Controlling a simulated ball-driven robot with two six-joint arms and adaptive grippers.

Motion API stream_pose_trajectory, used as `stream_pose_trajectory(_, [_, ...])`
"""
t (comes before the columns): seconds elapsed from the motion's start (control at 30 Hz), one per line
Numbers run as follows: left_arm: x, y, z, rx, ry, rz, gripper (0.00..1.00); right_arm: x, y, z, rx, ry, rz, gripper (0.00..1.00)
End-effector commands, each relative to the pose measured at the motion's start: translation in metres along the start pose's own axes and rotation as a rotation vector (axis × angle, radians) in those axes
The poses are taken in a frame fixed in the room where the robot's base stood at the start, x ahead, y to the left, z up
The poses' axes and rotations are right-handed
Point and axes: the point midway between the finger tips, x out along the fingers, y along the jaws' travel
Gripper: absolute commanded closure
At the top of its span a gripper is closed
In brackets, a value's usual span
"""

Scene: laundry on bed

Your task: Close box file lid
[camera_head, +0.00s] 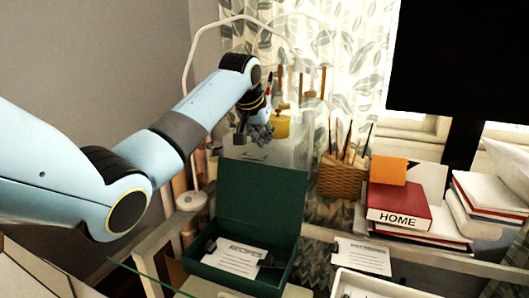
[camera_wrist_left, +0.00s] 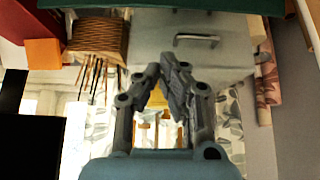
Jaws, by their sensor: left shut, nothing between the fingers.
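A dark green box file (camera_head: 262,200) stands in the lower middle of the head view with its lid raised upright at the back. White papers (camera_head: 235,257) and a dark clip lie inside it. My left gripper (camera_head: 262,132) is above and behind the raised lid, apart from it. In the left wrist view its fingers (camera_wrist_left: 163,75) meet at the tips, with nothing between them. A strip of green, which looks like the box file (camera_wrist_left: 200,3), runs along the top of that view. My right gripper is in neither view.
A woven basket of brushes (camera_head: 342,177) stands right of the lid, beside a red book (camera_head: 398,205) and stacked books. A white drawer unit with a handle (camera_wrist_left: 197,40) shows in the wrist view. A white tray (camera_head: 385,285) sits at the front right. A dark screen hangs at upper right.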

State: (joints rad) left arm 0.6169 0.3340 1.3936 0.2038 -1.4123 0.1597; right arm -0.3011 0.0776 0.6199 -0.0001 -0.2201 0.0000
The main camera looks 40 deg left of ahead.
Motion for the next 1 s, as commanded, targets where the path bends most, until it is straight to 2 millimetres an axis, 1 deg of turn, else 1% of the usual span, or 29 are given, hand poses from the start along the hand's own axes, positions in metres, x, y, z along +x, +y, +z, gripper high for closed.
stream_pose_trajectory(0.17, [0.029,0.000,0.001,-0.001,-0.004,0.000,1.00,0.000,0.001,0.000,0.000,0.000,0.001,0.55])
stream_pose_trajectory(0.3, [0.057,0.001,0.001,0.000,-0.003,0.001,1.00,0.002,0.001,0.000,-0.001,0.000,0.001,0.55])
stream_pose_trajectory(0.4, [0.072,0.001,0.002,0.000,-0.003,0.000,1.00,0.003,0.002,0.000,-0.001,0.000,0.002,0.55])
stream_pose_trajectory(0.6, [0.096,0.001,0.003,0.002,-0.002,0.000,1.00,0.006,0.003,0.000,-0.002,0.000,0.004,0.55])
stream_pose_trajectory(0.7, [0.084,0.000,0.011,0.004,-0.001,-0.002,1.00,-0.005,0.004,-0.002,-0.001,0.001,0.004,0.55])
stream_pose_trajectory(0.9, [0.072,0.000,0.027,0.004,-0.001,-0.001,1.00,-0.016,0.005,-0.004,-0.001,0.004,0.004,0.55])
stream_pose_trajectory(1.0, [0.069,0.000,0.031,0.003,0.000,-0.001,1.00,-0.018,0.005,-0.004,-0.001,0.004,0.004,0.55])
